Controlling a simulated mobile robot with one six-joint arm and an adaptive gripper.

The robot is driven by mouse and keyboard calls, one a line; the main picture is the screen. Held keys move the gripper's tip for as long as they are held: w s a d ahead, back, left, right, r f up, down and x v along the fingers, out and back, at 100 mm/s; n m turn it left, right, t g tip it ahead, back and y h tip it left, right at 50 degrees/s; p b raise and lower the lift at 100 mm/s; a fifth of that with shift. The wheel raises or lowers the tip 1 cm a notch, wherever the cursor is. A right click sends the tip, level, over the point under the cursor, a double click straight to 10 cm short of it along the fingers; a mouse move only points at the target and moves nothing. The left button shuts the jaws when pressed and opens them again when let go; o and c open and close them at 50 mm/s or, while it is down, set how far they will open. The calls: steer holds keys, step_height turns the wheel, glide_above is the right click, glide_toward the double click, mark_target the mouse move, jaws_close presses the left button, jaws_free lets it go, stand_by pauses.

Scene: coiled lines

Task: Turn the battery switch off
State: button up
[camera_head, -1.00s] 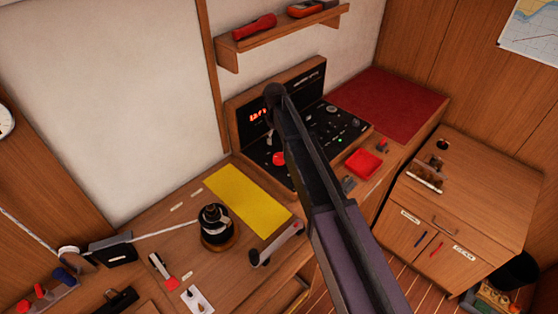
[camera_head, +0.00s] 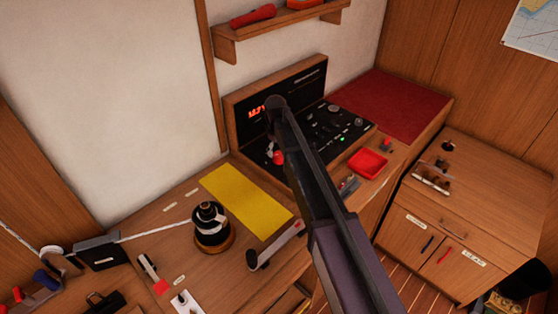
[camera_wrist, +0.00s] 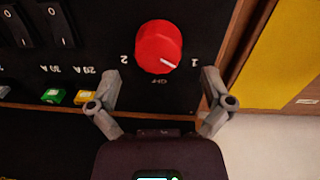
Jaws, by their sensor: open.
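The red round battery switch knob (camera_wrist: 158,46) is on the black panel in the wrist view, with marks 2, 1 and OFF around it. Its white pointer line slants toward the 1 side, on the right in this view. My gripper (camera_wrist: 160,75) is open, its two grey fingers spread left and right near the knob, apart from it. In the head view the red knob (camera_head: 278,158) shows low on the panel, partly covered by my gripper (camera_head: 271,149). My dark arm hides part of the panel.
Fuses and rocker switches (camera_wrist: 60,22) lie beside the knob in the wrist view. The wooden panel frame (camera_wrist: 243,50) and yellow mat (camera_wrist: 272,65) are close. A black winch (camera_head: 211,224), a lever (camera_head: 275,247) and a red tray (camera_head: 368,162) stand around.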

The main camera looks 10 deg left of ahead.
mark_target(278, 154)
steer(key=shift+w+f+b, duration=0.1)
steer(key=shift+f+b, duration=1.4)
steer(key=shift+f, duration=0.3)
